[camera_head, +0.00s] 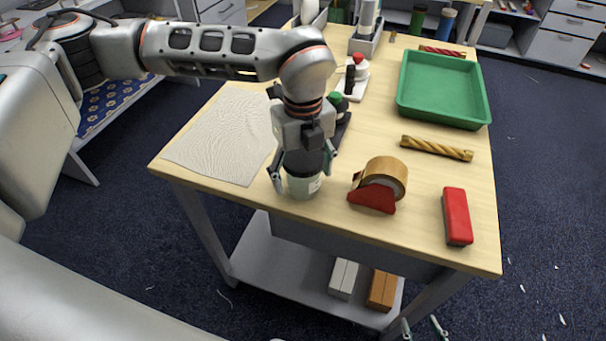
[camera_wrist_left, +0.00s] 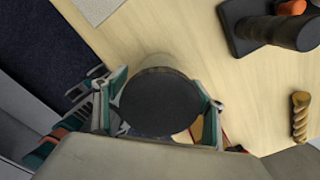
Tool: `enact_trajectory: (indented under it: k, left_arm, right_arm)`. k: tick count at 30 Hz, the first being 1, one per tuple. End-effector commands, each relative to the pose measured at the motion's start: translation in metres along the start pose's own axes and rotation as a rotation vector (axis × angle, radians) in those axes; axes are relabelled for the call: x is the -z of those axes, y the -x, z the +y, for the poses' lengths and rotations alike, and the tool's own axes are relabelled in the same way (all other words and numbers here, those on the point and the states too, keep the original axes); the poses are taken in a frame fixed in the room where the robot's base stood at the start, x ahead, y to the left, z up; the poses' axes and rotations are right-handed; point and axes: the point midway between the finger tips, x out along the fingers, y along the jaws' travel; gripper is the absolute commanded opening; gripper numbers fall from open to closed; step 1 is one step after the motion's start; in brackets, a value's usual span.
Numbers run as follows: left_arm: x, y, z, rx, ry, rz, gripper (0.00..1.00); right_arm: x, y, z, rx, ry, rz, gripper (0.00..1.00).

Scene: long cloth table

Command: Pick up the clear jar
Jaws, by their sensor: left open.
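The clear jar (camera_head: 305,187) stands upright near the front edge of the table, with a pale label and a dark lid. The jar's dark round lid also shows in the left wrist view (camera_wrist_left: 160,103). My left gripper (camera_head: 302,178) points down over the jar from above. Its fingers are open, one on each side of the jar; I cannot tell whether they touch it. The gripper hides part of the lid in the head view. The fingertips of my right gripper (camera_head: 422,328) show apart at the bottom edge, low and away from the table.
A tape roll (camera_head: 386,176) on a red dispenser (camera_head: 371,196) stands just right of the jar. A red box-like object (camera_head: 457,216), a gold twisted bar (camera_head: 436,148) and a green tray (camera_head: 443,88) are farther right. A pale cloth (camera_head: 224,133) lies left.

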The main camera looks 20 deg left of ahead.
Motion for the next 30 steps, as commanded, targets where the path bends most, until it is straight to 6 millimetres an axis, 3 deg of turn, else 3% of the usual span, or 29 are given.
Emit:
enact_trajectory:
  k: [3, 7, 8, 22, 26, 30]
  left_arm:
    - [0.000, 0.001, 0.000, 0.000, 0.000, 0.000, 0.68]
    - [0.000, 0.001, 0.000, 0.000, 0.000, 0.000, 0.34]
    - [0.000, 0.001, 0.000, 0.000, 0.000, 0.000, 0.30]
    - [0.000, 0.009, -0.001, 0.001, 0.000, -0.001, 0.30]
    - [-0.001, 0.024, -0.001, 0.003, 0.001, -0.002, 0.30]
    - [-0.001, 0.052, -0.001, 0.005, 0.000, -0.004, 0.30]
  right_arm:
    - [0.000, 0.000, 0.000, 0.000, 0.000, 0.000, 0.40]
    - [0.000, 0.000, 0.000, 0.000, 0.000, 0.000, 0.40]
    - [0.000, 0.000, 0.000, 0.000, 0.000, 0.000, 0.40]
    - [0.006, 0.001, 0.001, -0.002, -0.001, 0.009, 0.40]
    - [0.006, 0.001, 0.001, -0.002, -0.001, 0.009, 0.40]
    - [0.006, 0.001, 0.001, -0.002, -0.001, 0.008, 0.40]
